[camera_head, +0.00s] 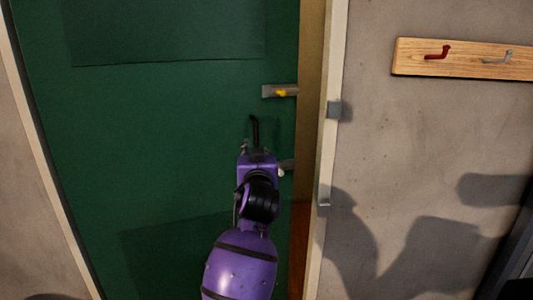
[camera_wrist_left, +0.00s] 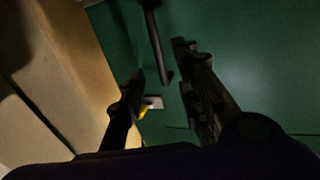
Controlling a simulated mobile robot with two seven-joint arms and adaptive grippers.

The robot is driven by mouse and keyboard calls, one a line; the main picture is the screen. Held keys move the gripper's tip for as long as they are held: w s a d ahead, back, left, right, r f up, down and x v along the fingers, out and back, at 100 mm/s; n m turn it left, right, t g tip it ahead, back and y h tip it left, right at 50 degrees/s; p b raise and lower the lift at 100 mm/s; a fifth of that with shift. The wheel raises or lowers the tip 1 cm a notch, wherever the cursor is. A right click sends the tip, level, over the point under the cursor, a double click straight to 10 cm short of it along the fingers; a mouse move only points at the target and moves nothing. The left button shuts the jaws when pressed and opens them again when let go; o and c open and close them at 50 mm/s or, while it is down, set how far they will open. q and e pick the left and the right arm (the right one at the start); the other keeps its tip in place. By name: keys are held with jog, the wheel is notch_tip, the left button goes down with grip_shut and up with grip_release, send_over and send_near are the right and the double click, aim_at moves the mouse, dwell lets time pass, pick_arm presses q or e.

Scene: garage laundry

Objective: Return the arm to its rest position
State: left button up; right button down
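My purple left arm (camera_head: 240,262) reaches up from the bottom centre in the head view, in front of the green door (camera_head: 180,125). Its left gripper (camera_head: 256,145) is close to the door's right edge, small and dark in this view. In the left wrist view the two dark fingers of the left gripper (camera_wrist_left: 160,62) are spread apart. A dark bar (camera_wrist_left: 153,35) shows beyond and between them; I cannot tell whether they touch it. No object is visibly clamped. My right gripper is in neither view.
The door stands slightly ajar, with a gap beside the pale frame (camera_head: 328,130). A metal plate with a yellow part (camera_head: 280,92) sits at its edge. A wooden hook rail (camera_head: 465,60) is on the right wall. Shadows fall across that wall.

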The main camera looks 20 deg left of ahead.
pick_arm(q)
jog(key=s+d+f+m+t+h, duration=0.1)
jog(key=s+d+f+m+h, duration=0.1)
jog(key=d+f+m+h, duration=0.3)
jog(key=s+f+g+h+p, duration=0.1)
jog(key=s+f+g, duration=0.1)
jog(key=s+f, duration=0.75)
jog(key=s+f+g+h+p, duration=0.1)
jog(key=s+f+p, duration=0.1)
jog(key=s+f, duration=0.8)
jog(key=s+f+g, duration=0.2)
jog(key=s+f, duration=0.5)
jog(key=s, duration=0.4)
jog(key=s+a+f+g+p, duration=0.1)
jog(key=s+f+g, duration=0.1)
jog(key=s+f, duration=0.6)
jog(key=s+a+f+g+p, duration=0.1)
jog(key=s+f, duration=0.6)
jog(key=s, duration=0.7)
jog(key=shift+s+f+n+g+y, duration=0.2)
jog(key=shift+s+n+g+y, duration=0.15)
jog(key=shift+g, duration=0.35)
